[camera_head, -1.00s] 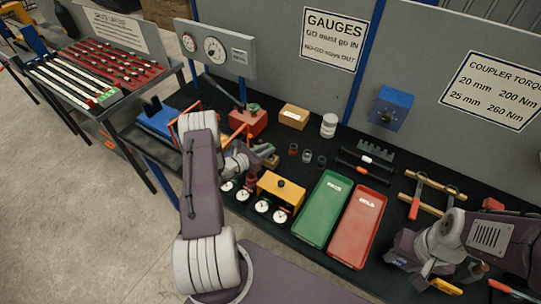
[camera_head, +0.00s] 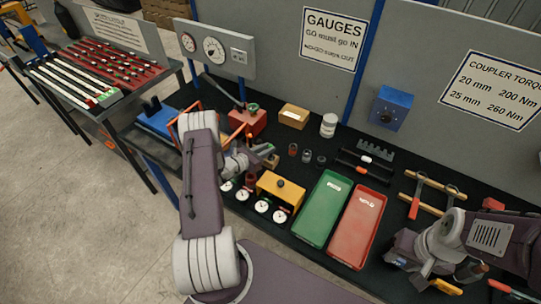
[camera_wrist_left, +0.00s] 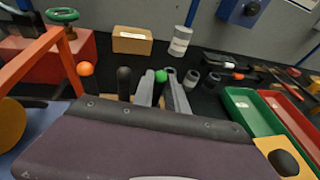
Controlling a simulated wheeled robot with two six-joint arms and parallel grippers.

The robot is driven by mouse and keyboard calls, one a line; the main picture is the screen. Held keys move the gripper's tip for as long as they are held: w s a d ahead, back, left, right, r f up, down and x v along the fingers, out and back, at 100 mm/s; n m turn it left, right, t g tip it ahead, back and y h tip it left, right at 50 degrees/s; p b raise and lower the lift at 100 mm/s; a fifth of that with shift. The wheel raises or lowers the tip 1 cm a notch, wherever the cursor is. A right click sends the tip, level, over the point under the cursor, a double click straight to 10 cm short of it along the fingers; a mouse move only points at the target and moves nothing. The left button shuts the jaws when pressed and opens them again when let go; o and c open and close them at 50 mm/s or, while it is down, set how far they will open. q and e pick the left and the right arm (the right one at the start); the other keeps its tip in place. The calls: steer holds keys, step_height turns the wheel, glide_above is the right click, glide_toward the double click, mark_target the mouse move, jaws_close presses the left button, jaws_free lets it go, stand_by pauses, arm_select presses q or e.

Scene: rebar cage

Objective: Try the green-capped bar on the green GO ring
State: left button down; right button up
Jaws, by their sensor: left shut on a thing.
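My left gripper (camera_head: 262,152) reaches over the bench in the head view. In the left wrist view its grey fingers (camera_wrist_left: 160,92) are closed about a bar with a round green cap (camera_wrist_left: 161,76); the rest of the bar is hidden behind my wrist. Small dark ring-like pieces stand just right of the gripper, one (camera_head: 292,150) nearest it; they also show in the left wrist view (camera_wrist_left: 191,79). I cannot tell which, if any, is the green GO ring. My right gripper (camera_head: 474,270) is low at the right, its fingers partly hidden.
A red block (camera_head: 247,124) with a green handwheel stands behind the left gripper. A cardboard box (camera_head: 294,117) and a white cylinder (camera_head: 328,125) are further back. A yellow block (camera_head: 268,190), a green tray (camera_head: 316,228) and a red tray (camera_head: 350,240) fill the front.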

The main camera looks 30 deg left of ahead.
stand_by(0.6)
arm_select(q)
steer(key=shift+r, duration=0.5)
steer(key=s+d+r+b, duration=0.4)
steer(key=s+d+r, duration=0.3)
steer(key=d+r, duration=0.2)
steer(key=shift+s+r, duration=0.15)
steer(key=shift+r, duration=0.35)
